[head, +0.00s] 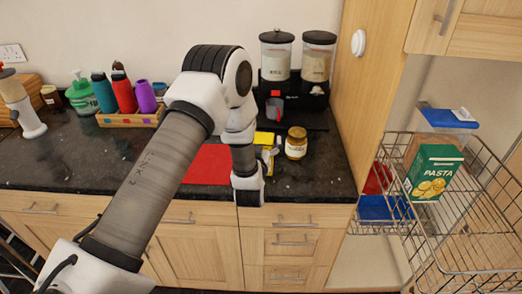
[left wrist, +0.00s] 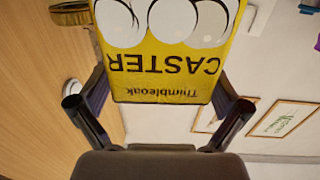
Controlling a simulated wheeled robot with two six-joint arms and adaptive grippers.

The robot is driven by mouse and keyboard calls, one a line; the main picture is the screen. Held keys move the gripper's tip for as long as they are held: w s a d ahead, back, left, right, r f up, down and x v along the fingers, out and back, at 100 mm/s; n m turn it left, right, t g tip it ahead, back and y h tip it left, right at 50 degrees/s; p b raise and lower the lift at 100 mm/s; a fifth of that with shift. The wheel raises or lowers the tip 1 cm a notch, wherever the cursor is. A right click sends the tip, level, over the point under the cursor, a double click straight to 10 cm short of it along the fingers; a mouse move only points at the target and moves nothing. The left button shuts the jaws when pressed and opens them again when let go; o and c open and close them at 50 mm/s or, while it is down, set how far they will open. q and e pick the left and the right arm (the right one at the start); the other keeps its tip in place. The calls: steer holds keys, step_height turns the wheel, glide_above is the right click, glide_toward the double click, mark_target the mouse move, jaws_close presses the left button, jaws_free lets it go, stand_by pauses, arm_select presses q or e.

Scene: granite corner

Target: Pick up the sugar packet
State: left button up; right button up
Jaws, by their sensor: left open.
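The sugar packet (left wrist: 165,65) is yellow with black "CASTER" lettering, upside down in the left wrist view. Its near edge shows between the two spread fingers of my left gripper (left wrist: 157,104), with gaps on both sides. I cannot tell how deep it lies between them. In the head view the yellow packet (head: 263,138) stands on the dark worktop just beyond my left wrist, which partly hides it. The left gripper's fingers are mostly hidden there. My right gripper is not in view.
A honey-coloured jar (head: 296,143) stands close right of the packet. A red mat (head: 207,166) lies left. Behind are a black machine with two canisters (head: 276,58) and a bottle crate (head: 130,119). A wooden side panel (head: 365,80) and wire basket (head: 450,235) are at right.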

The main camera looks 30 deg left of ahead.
arm_select(q)
steer(key=shift+w+a+f, duration=0.25)
steer(key=shift+w+a, duration=0.05)
steer(key=shift+s+d+r, duration=0.1)
steer(key=shift+d+r, duration=0.05)
steer(key=c, duration=1.6)
